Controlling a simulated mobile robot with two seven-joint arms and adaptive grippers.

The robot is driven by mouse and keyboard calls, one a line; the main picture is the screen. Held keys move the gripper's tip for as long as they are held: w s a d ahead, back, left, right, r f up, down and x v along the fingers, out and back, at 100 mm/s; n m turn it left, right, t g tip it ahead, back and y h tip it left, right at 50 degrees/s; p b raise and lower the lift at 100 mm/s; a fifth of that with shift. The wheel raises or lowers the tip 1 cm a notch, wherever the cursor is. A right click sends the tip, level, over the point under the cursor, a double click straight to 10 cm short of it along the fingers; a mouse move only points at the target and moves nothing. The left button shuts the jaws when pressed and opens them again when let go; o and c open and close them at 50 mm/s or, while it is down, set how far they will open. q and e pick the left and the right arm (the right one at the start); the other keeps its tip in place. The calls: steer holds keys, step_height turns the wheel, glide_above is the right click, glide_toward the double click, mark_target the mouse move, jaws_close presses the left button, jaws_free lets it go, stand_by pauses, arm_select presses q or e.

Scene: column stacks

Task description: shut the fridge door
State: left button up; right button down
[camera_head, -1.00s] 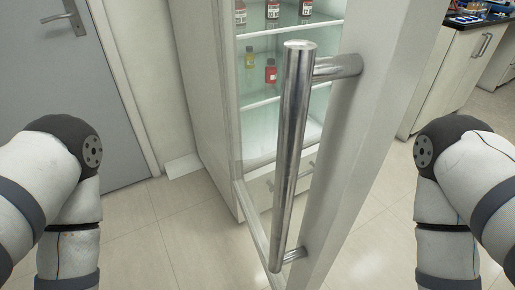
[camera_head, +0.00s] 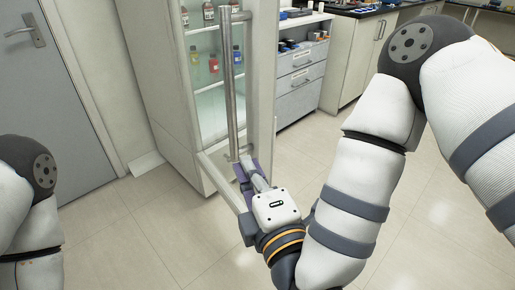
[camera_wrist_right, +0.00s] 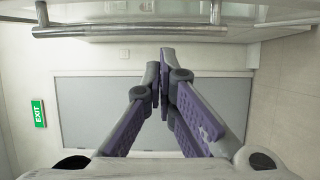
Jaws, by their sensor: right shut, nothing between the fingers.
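The fridge (camera_head: 150,85) stands at the upper left of the head view, with bottles on its shelves. Its white door (camera_head: 263,85) stands open, swung out toward me. The door's long metal handle (camera_head: 230,85) runs upright in the head view and lies across the top of the right wrist view (camera_wrist_right: 130,31). My right gripper (camera_head: 246,172), with purple finger pads, is shut and empty near the handle's lower end. In the wrist view its fingertips (camera_wrist_right: 163,58) show just below the handle; whether they touch the door, I cannot tell. My left gripper is out of view.
Counters (camera_head: 375,40) run along the back right. The tiled floor (camera_head: 150,230) in front is clear. An exit sign (camera_wrist_right: 38,113) shows in the wrist view.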

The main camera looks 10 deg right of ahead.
mark_target(229, 126)
steer(key=x, duration=0.3)
steer(key=b+x, duration=0.1)
steer(key=x, duration=0.6)
steer(key=shift+w+d+f, duration=0.1)
steer(key=shift+w+f, duration=0.25)
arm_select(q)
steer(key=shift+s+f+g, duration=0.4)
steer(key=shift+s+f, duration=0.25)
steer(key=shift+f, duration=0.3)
arm_select(e)
steer(key=shift+w+d+r, duration=0.1)
steer(key=shift+w+d, duration=0.2)
steer(key=shift+d, duration=0.3)
steer(key=shift+w+d+r, duration=0.1)
steer(key=shift+w+d, duration=0.2)
steer(key=shift+d, duration=0.25)
steer(key=shift+w+d+r, duration=0.1)
steer(key=shift+w+d, duration=0.15)
steer(key=shift+d, duration=0.35)
steer(key=shift+d, duration=0.1)
